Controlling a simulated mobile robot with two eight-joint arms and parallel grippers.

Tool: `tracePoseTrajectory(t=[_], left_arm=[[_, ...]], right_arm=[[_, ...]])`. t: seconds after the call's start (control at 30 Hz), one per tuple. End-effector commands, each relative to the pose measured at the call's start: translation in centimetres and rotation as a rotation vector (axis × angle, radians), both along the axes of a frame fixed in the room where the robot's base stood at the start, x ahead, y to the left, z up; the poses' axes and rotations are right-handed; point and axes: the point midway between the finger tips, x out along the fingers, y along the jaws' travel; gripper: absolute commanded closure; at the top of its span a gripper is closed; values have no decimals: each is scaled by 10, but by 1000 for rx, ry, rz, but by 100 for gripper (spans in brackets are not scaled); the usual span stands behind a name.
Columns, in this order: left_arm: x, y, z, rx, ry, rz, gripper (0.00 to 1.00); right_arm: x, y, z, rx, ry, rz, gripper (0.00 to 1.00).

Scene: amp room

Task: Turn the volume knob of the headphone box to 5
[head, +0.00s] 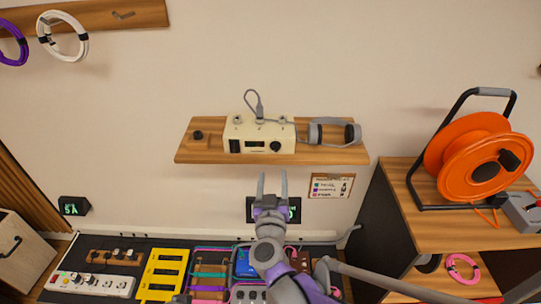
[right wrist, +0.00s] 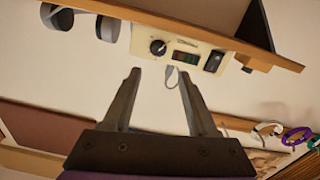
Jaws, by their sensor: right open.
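The headphone box (head: 239,126) is a cream box on a wooden wall shelf, with a small dark display (head: 254,144) and a dark round volume knob (head: 275,145) on its front. The knob's setting is too small to read. My right gripper (head: 272,180) is open and empty, below the shelf and apart from the box. In the right wrist view its open fingers (right wrist: 158,75) point toward the knob. My left gripper is not in view.
Grey headphones (head: 315,133) lie on the shelf (head: 215,154) right of the box. A grey cable (head: 259,106) rises from the box top. A small dark object (head: 198,135) sits at the left. An orange cable reel (head: 450,145) stands on a right cabinet. A cluttered bench lies below.

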Motion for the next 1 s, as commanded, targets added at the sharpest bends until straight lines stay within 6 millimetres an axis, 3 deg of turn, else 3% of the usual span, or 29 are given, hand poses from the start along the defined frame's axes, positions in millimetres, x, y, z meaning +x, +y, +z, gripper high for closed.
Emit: tracePoseTrajectory(t=[0.17,0.6,0.8,1.0], left_arm=[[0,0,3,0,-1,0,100],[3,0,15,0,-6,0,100],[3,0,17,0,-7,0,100],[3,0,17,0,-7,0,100]], right_arm=[[17,-1,-1,-3,1,-13,41],[94,-4,0,-2,0,-10,41],[107,-4,0,-2,2,-9,41],[108,-4,-1,-2,2,-9,41]])
